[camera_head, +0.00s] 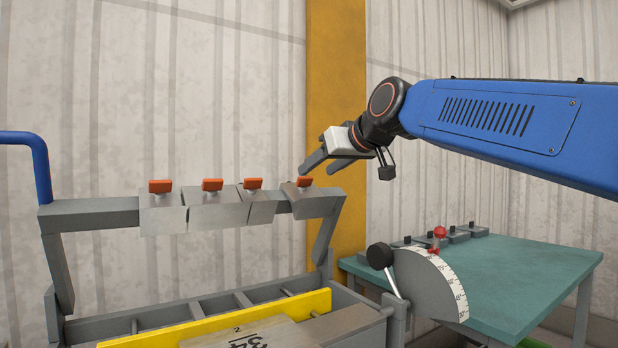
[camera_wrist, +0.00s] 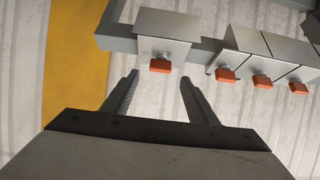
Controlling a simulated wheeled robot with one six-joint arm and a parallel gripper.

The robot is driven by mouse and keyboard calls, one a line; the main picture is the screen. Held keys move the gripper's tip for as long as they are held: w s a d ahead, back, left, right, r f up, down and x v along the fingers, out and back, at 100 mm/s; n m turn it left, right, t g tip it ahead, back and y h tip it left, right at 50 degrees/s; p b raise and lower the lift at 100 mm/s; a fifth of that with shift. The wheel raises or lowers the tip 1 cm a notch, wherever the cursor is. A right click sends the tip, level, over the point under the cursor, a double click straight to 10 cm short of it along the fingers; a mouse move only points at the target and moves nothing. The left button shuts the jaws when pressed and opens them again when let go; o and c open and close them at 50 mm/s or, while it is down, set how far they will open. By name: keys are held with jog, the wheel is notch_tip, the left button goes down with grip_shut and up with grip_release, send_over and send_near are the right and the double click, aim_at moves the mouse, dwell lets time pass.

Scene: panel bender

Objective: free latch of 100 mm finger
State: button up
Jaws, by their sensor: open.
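Several grey steel fingers hang on the clamp beam (camera_head: 95,214), each with an orange latch on top. No width marks are readable, so I cannot tell which is the 100 mm one. The rightmost finger (camera_head: 318,206) stands apart from the others, at the beam's right end, with its orange latch (camera_head: 304,181). My gripper (camera_head: 316,171) is open and empty, just above and to the right of that latch. In the wrist view this finger (camera_wrist: 168,24) lies ahead, its latch (camera_wrist: 160,66) lined up between my open fingertips (camera_wrist: 159,78) but beyond them, apart.
The other latches (camera_head: 212,185) stand left along the beam. A blue handle (camera_head: 28,139) rises at far left. A yellow rail (camera_head: 220,318) runs below. A black-knobbed lever (camera_head: 380,256) and graduated dial (camera_head: 428,283) stand at right, before a green table (camera_head: 530,275) with several small blocks.

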aim_at(307, 178)
jog(key=shift+x, duration=3.05)
jog(key=c, duration=1.1)
